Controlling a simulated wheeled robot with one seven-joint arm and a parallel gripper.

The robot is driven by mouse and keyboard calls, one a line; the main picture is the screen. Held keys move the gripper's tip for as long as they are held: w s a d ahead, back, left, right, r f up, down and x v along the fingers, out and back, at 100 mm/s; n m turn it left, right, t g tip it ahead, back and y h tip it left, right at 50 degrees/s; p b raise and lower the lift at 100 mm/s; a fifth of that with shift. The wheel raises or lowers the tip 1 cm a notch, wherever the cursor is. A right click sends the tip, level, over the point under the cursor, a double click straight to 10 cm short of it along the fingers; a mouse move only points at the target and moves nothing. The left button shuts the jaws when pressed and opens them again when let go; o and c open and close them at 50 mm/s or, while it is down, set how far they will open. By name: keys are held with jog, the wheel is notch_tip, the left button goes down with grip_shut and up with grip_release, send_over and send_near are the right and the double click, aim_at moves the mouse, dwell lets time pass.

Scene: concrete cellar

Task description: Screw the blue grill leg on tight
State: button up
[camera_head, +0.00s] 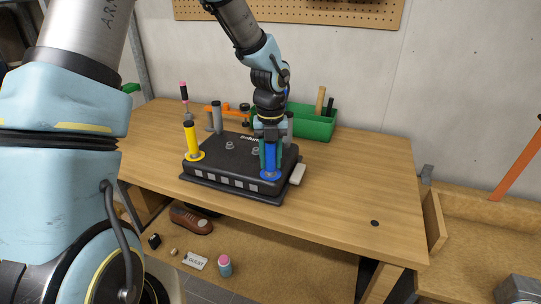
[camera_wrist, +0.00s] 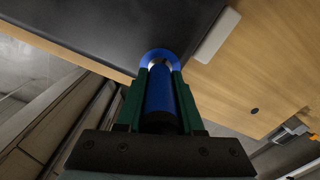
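The black grill (camera_head: 222,177) lies upside down on the wooden workbench, with legs standing up from it. The blue grill leg (camera_head: 270,160) stands upright at its front right corner, and its flared blue end meets the grill there. My gripper (camera_head: 267,150) reaches down over this leg from above. In the wrist view the blue leg (camera_wrist: 160,92) lies between the two green fingers, which sit along both its sides and look closed on it. A yellow leg (camera_head: 190,140) stands at the front left corner. A grey leg (camera_head: 217,118) stands at the back left.
A green bin (camera_head: 318,124) with tools stands behind the grill, and an orange tool (camera_head: 213,110) lies at the back left. A screwdriver (camera_head: 184,95) stands at the far left. A whitish block (camera_head: 298,174) touches or nearly touches the grill's right side. The bench's right part is clear.

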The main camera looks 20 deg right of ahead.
jog(key=o, duration=0.5)
jog(key=shift+r, duration=0.15)
notch_tip(320, 180, up, 11)
jog(key=b, duration=0.2)
jog(key=shift+b, duration=0.35)
jog(key=shift+f, duration=0.2)
